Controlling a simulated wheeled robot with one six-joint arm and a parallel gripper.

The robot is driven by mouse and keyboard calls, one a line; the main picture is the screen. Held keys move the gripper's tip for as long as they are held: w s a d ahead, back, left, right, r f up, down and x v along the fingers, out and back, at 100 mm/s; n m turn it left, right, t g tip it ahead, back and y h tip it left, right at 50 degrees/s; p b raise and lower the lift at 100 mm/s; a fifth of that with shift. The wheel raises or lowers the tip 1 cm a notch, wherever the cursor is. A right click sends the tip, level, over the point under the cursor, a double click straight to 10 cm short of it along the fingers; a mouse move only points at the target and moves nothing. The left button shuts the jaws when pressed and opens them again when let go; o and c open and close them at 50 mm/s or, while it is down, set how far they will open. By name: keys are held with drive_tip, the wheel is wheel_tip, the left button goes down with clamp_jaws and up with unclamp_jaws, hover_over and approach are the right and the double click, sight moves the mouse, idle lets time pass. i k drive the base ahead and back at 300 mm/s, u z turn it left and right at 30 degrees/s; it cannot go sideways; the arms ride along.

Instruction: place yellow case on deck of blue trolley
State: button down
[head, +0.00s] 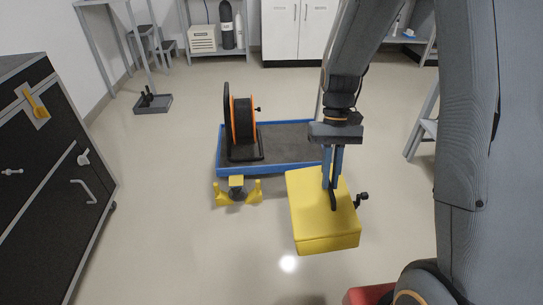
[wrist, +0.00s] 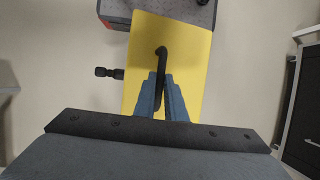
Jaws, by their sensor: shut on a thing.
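The yellow case (head: 318,222) hangs from my gripper (head: 333,186) in the head view. Blue fingers are shut on its black handle (wrist: 161,62). The case also fills the middle of the wrist view (wrist: 190,50). A small black knob sticks out from its side. The blue trolley (head: 272,169) stands beyond the case, with a grey deck (head: 285,145). The case appears nearer to me than the trolley and covers part of its front right edge. My arm hides some of the trolley's right end.
A black and orange reel (head: 242,120) stands on the left of the deck; its right part looks bare. A yellow-footed item (head: 238,192) sits before the trolley. A dark cabinet (head: 60,150) is left, a step ladder (head: 425,125) right.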

sight(292, 143)
drive_tip(key=z, duration=0.05)
drive_tip(key=k, duration=0.2)
drive_tip(key=u, duration=0.9)
drive_tip(key=i, duration=1.2)
drive_tip(key=z, duration=0.85)
drive_tip(key=i, duration=0.4)
drive_tip(key=z, duration=0.35)
